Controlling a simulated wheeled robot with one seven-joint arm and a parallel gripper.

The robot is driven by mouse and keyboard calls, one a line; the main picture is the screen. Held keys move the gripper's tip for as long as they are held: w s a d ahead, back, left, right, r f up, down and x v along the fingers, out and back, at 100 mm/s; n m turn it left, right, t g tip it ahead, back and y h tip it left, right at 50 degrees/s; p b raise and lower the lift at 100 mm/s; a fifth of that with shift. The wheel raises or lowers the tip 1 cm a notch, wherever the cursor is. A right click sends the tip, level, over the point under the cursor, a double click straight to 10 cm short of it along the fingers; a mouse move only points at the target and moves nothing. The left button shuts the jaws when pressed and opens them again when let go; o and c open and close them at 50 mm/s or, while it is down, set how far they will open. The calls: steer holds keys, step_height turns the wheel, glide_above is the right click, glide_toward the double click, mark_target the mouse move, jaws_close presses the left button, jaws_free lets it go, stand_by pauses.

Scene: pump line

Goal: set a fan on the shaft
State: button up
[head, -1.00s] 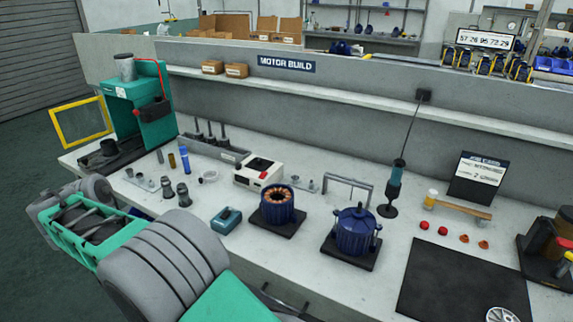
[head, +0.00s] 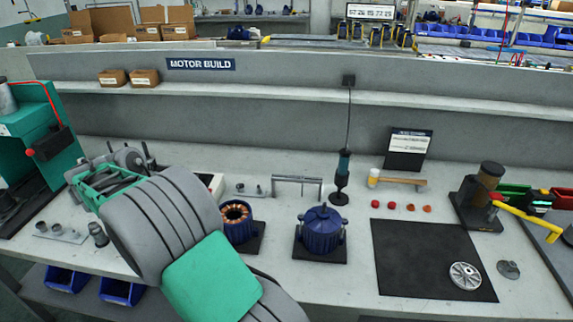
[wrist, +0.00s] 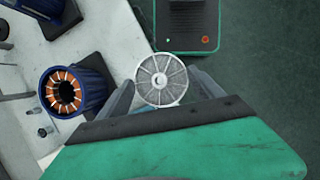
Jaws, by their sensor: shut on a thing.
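My gripper (wrist: 160,92) is shut on a pale spoked fan (wrist: 161,80) with a small hub hole in its middle, seen in the wrist view. The fan is held up between the fingers, apart from the bench. In the head view my arm hides the fingertips and the held fan. A closed blue motor (head: 321,232) stands upright on a dark base, with a small raised tip on top; I cannot tell whether that is the shaft. Another spoked fan (head: 465,275) lies on the black mat (head: 420,255) at the right.
A blue stator with copper windings (head: 238,222) stands left of the motor; it also shows in the wrist view (wrist: 66,90). A screwdriver (head: 342,175) hangs behind the motor. A mallet (head: 398,180), red caps (head: 390,205) and a small grey disc (head: 508,269) lie to the right.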

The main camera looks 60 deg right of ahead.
steer(key=s+d+r+n+h+p, duration=0.1)
steer(key=s+d+r+n+p, duration=0.2)
steer(key=d, duration=0.5)
steer(key=s+d+r+n+p, duration=0.1)
steer(key=s+d+r+p, duration=0.3)
steer(key=d, duration=0.5)
steer(key=s+d+r+n+t+h+p, duration=0.1)
steer(key=s+d+r+n+p, duration=0.2)
steer(key=s+d, duration=0.4)
steer(key=s+d+r+n+t+h+p, duration=0.1)
steer(key=s+d+r+n+p, duration=0.1)
steer(key=s+d+p, duration=0.4)
steer(key=b+x, duration=0.1)
steer(key=b, duration=0.1)
steer(key=b+x, duration=0.3)
steer(key=b, duration=0.1)
steer(key=shift+s+a+f+b, duration=0.1)
steer(key=shift+a+f+b, duration=0.2)
steer(key=shift+f+b, duration=0.1)
steer(key=shift+r+p, duration=0.1)
steer(key=shift+p, duration=0.5)
steer(key=shift+f, duration=0.8)
steer(key=shift+f, duration=0.5)
steer(key=o, duration=1)
